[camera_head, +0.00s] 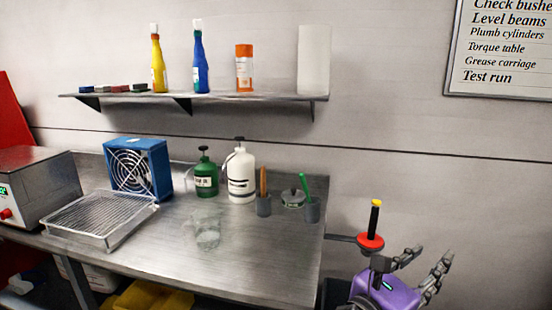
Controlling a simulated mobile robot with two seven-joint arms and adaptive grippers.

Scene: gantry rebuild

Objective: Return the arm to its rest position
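My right gripper (432,254) shows at the lower right, with a purple body and grey jointed fingers. Its fingers are spread apart and point up and to the right, with nothing seen between them. It is to the right of the bench and below the wall sign. A tool with a yellow and black handle and a red disc (371,241) stands just to the left of and behind the fingers; I cannot tell whether they touch. The lower part of my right arm is cut off by the picture's bottom edge. My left gripper is out of view.
A steel bench (262,262) holds a wire-topped tray (72,240), a blue fan (138,168), a green bottle (206,180), a white bottle (241,178), small cups and a clear glass (208,236). A wall shelf (220,97) carries bottles. The wall right of the gripper is clear.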

